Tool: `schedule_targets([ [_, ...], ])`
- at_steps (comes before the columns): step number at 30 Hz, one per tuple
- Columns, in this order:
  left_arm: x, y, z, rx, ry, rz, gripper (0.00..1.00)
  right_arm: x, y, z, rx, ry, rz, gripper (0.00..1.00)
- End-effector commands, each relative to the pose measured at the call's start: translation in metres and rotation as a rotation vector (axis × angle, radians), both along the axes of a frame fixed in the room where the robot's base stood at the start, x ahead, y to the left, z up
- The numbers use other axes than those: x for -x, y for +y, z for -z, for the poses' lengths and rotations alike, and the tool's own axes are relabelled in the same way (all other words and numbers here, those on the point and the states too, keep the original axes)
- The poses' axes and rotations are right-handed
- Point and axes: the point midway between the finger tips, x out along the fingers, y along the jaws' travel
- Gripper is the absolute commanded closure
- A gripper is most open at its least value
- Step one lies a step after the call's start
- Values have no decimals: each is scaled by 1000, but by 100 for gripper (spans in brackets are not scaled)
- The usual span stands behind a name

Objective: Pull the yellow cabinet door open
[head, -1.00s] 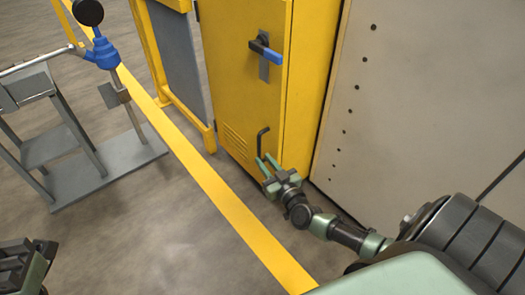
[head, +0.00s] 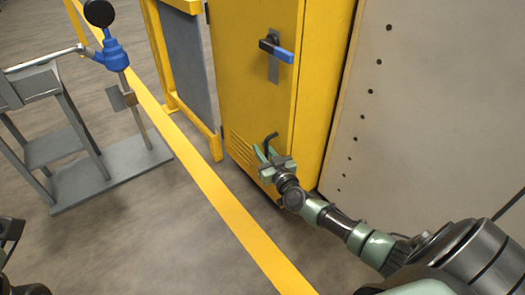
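The yellow cabinet door (head: 252,95) looks shut, standing upright in the upper middle of the head view.
A grey stand (head: 115,165) with a blue fitting stands on the left. A yellow-framed grey panel (head: 186,65) is left of the cabinet. A pale wall panel (head: 430,95) is close on the right. Floor with a yellow stripe (head: 215,190) lies open in front.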

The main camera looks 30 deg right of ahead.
Motion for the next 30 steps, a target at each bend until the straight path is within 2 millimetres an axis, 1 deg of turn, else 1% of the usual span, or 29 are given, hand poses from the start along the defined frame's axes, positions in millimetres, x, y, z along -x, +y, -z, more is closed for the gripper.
schedule_targets([
  [1,0,0,0,0,0,0,67,0,0,0,0,0,0,78],
  [2,0,0,0,0,0,0,67,0,0,0,0,0,0,84],
  [3,0,0,0,0,0,0,67,0,0,0,0,0,0,95],
  [4,0,0,0,0,0,0,67,0,0,0,0,0,0,100],
  [30,0,0,0,1,0,1,67,1,0,0,0,0,0,100],
])
